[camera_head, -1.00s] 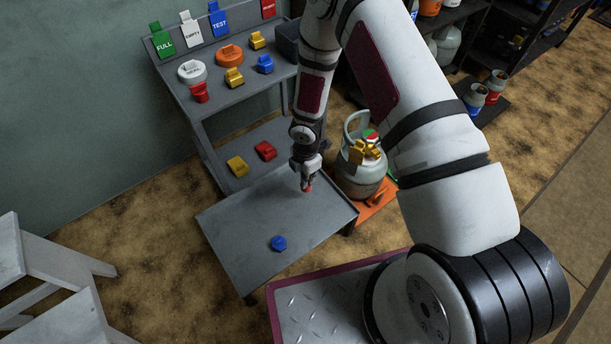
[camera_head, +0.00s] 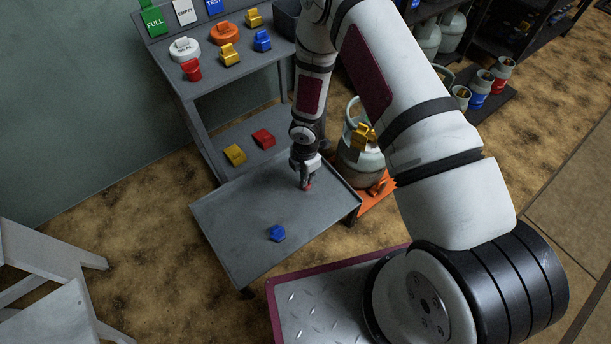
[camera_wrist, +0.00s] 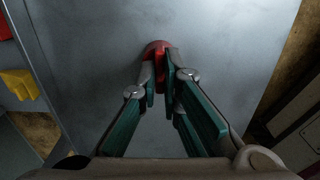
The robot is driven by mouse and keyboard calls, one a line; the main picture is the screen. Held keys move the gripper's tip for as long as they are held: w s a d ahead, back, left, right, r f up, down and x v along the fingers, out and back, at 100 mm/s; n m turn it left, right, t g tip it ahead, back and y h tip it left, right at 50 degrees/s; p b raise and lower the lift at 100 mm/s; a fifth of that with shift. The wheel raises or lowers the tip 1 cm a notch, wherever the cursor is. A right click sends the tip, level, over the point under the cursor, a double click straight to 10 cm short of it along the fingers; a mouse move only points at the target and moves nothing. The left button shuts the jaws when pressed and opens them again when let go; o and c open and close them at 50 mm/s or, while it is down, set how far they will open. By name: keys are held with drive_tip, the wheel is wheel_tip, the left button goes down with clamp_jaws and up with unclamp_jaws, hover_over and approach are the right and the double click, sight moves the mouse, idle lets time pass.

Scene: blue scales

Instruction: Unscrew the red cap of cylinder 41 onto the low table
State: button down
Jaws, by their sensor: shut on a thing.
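My gripper (camera_head: 307,184) is low over the right back part of the low table (camera_head: 235,215). It is shut on the red cap (camera_wrist: 155,47), which shows between and beyond the fingertips in the wrist view. In the head view only a small bit of red shows at the fingertips. The cap is at or just above the grey tabletop; I cannot tell if it touches. A grey-green gas cylinder (camera_head: 358,165) with a yellow valve (camera_head: 364,137) stands right of the table on an orange base, partly behind my arm. Its number is not readable.
A blue cap (camera_head: 277,233) lies on the low table's front part. The shelf behind holds several coloured caps, with a red one (camera_head: 263,138) and a yellow one (camera_head: 234,154) on its lower level. A white chair (camera_head: 50,270) stands at left. The table's left side is clear.

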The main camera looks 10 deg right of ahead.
drive_tip(key=c, duration=1.7)
unclamp_jaws()
drive_tip(key=shift+r, duration=0.15)
wheel_tip(320, 180, up, 12)
drive_tip(key=shift+f, duration=0.1)
